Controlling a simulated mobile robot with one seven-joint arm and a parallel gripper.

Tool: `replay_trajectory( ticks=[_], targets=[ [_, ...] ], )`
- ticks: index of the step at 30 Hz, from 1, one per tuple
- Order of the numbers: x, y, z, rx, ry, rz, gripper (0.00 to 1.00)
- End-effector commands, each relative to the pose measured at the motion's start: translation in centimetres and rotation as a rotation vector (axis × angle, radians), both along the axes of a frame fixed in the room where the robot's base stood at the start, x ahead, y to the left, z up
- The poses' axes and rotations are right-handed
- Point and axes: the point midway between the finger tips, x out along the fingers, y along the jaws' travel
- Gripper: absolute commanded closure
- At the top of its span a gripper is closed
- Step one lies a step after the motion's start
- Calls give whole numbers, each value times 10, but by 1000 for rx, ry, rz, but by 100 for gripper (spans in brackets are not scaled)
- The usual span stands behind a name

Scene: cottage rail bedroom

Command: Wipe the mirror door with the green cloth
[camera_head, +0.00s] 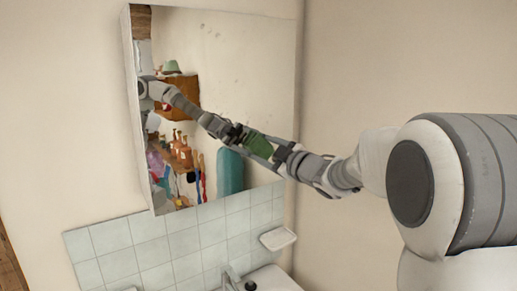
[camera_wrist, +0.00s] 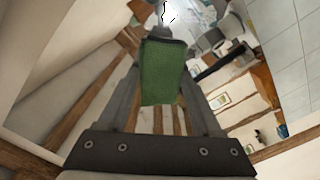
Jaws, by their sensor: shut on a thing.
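The mirror door (camera_head: 250,60) hangs on the wall in the head view, with small dark specks on its upper part. It reflects my arm and a cluttered room. My gripper (camera_head: 270,152) is in front of the lower part of the mirror, shut on the green cloth (camera_head: 257,145). In the wrist view the cloth (camera_wrist: 163,72) hangs between the two fingers of my gripper (camera_wrist: 162,48). The cloth is at or close to the glass; I cannot tell whether it touches.
Pale tiles (camera_head: 160,245) line the wall below the mirror. A soap dish (camera_head: 278,238) sticks out there, above a basin (camera_head: 272,279) with a tap (camera_head: 230,279). A plain side wall (camera_head: 400,60) stands at the right. The space before the upper mirror looks clear.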

Motion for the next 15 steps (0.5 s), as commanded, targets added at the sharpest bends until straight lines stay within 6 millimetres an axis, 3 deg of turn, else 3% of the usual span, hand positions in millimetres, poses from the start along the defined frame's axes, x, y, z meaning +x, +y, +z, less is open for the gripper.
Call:
replay_trajectory(
  ticks=[7,15],
  targets=[
    [1,2,0,1,-1,1,78],
    [-12,20,-2,0,-2,4,78]
  ],
)
